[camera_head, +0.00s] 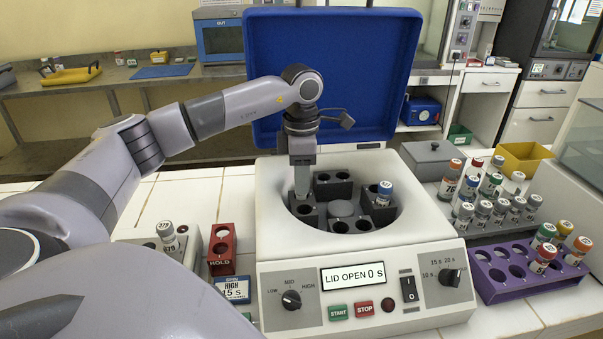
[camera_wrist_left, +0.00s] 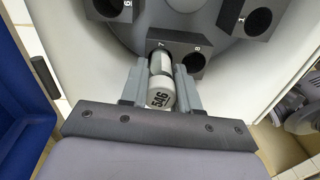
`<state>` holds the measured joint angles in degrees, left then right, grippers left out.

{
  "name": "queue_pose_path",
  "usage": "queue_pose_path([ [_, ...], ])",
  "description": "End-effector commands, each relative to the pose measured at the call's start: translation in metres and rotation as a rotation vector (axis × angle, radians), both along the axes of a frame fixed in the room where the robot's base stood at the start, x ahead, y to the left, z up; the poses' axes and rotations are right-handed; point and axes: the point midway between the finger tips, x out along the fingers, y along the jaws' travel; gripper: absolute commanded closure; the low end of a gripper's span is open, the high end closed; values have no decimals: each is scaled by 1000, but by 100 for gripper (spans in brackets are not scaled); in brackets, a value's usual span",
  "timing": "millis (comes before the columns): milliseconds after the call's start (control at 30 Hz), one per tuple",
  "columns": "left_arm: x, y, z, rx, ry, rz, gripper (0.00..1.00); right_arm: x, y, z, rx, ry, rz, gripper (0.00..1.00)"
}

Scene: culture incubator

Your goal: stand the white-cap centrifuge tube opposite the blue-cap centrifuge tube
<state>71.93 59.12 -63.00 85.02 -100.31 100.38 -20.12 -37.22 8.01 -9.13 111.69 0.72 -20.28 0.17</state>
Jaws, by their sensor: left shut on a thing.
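My left gripper (camera_head: 302,192) is shut on the white-cap centrifuge tube (camera_wrist_left: 160,98), whose cap reads 546 in the left wrist view, where the gripper (camera_wrist_left: 159,86) also shows. The tube's lower end is at the mouth of the rotor hole marked 7; how deep it sits cannot be told. In the head view the fingers hide the tube over the rotor's left side. The blue-cap centrifuge tube (camera_head: 384,190) stands in a rotor hole on the right, across the central hub (camera_head: 342,208). My right gripper is not in view.
The centrifuge (camera_head: 360,260) has its blue lid (camera_head: 350,60) raised behind the rotor; its display reads LID OPEN. A red HOLD rack (camera_head: 222,250) and a grey holder with a tube stand left. A purple rack (camera_head: 510,285) and several capped tubes stand right.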

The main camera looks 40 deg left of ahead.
Motion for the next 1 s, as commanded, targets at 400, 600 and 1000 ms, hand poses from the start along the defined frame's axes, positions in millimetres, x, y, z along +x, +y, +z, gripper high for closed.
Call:
queue_pose_path([
  [400,0,0,-20,-1,-1,0,99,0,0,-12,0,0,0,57],
  [600,0,0,-20,0,-1,0,40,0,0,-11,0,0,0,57],
  [1000,0,0,-20,0,0,0,23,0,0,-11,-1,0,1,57],
])
